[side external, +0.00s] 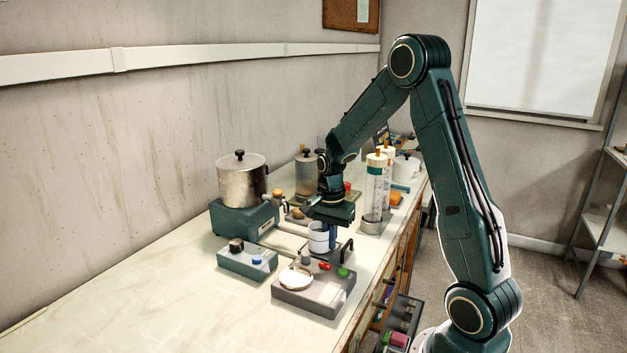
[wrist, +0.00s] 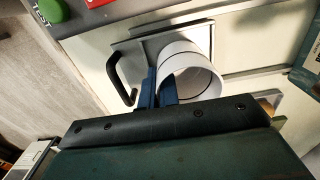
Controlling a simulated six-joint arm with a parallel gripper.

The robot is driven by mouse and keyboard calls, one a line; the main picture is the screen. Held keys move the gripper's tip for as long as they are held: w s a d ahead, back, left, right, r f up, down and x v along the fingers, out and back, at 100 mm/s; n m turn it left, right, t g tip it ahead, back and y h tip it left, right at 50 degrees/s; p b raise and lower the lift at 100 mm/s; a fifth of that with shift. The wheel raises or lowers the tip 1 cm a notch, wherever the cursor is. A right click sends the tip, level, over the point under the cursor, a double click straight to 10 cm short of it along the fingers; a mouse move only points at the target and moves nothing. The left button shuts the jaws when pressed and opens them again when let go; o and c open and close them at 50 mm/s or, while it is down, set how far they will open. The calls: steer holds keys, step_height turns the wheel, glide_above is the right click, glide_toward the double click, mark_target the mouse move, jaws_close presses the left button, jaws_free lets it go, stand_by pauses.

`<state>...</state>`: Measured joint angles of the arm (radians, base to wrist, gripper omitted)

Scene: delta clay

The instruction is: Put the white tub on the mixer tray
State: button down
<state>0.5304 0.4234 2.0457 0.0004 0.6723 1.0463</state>
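The white tub (side external: 318,237) is a short open cylinder with thin dark rings, below my wrist in the side view. In the wrist view the tub (wrist: 196,78) appears above a grey plate (wrist: 128,50) with a black handle (wrist: 121,80); whether it touches the plate is unclear. My gripper (wrist: 160,82) has its blue fingers close together at the tub's left wall, seemingly pinching it. In the side view my gripper (side external: 332,238) is at the tub's right side. A grey unit (side external: 310,297) in front carries a round white pan (side external: 296,278); I cannot tell whether this is the mixer tray.
A teal control box (side external: 247,260) stands left of the tub. A metal pot (side external: 242,179) on a teal base (side external: 243,219) is behind it. Tall clear cylinders (side external: 375,187) stand close on the right. The bench (side external: 130,290) is clear at front left.

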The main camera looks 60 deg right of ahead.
steer(key=shift+f, duration=0.1)
steer(key=c, duration=1.6)
jaws_free()
steer(key=shift+c, duration=0.2)
step_height(320, 180, up, 12)
steer(key=shift+r, duration=0.1)
